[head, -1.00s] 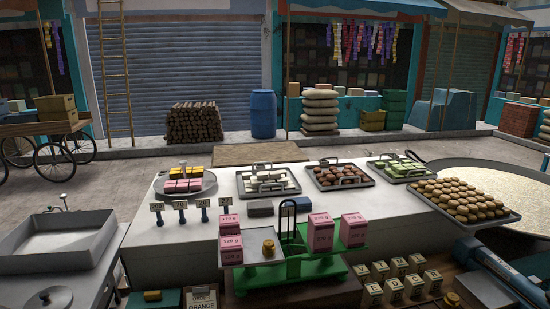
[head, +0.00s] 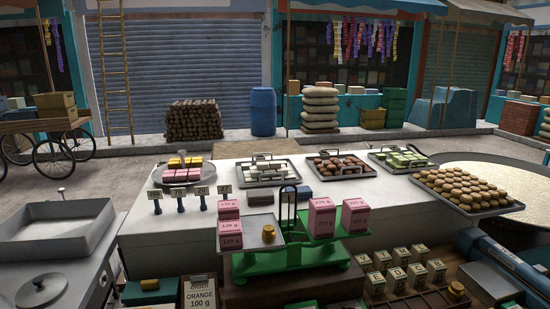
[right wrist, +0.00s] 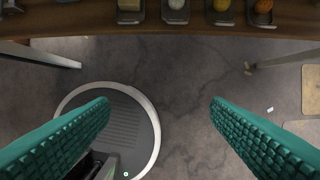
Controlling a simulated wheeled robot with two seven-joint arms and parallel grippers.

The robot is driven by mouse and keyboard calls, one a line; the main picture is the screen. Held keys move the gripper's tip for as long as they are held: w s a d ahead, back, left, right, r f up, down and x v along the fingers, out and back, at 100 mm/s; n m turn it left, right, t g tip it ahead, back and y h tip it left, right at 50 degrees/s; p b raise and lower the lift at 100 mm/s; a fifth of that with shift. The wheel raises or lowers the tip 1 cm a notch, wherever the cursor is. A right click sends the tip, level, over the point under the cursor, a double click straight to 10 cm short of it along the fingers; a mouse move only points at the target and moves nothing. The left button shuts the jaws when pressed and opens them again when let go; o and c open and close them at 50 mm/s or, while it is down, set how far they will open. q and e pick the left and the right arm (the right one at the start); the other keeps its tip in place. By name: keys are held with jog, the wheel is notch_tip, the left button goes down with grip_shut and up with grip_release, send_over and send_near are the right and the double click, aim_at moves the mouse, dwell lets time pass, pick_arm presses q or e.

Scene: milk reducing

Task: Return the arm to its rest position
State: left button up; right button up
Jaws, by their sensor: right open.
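My right gripper (right wrist: 159,100) shows in the right wrist view with its two teal ribbed fingers wide apart. Nothing is between the fingers. It hangs over the grey floor, below and apart from a wooden edge with small trays. My left gripper is not in view, and I cannot make out either gripper in the head view. A green balance scale (head: 292,260) stands at the front of the counter. Its right side holds pink blocks (head: 322,219). Its left pan holds pink blocks (head: 231,235) and a brass weight (head: 268,234).
The white counter (head: 400,205) carries several trays of sweets, including a tray of round brown ones (head: 470,189). A grey basin (head: 55,230) is at left. An order card (head: 200,294) reads "ORANGE 100 g". A round grey disc (right wrist: 125,125) lies low in the right wrist view.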

jog(key=s+d+f+b, duration=0.1)
jog(key=s+f+b, duration=0.1)
jog(key=s+f, duration=0.6)
jog(key=s+d+f+g+b, duration=0.1)
jog(key=s+d+f+b, duration=0.1)
jog(key=s+f, duration=0.7)
notch_tip(320, 180, down, 6)
jog(key=shift+s+f, duration=0.15)
jog(key=shift+f, duration=0.1)
dwell(2.7)
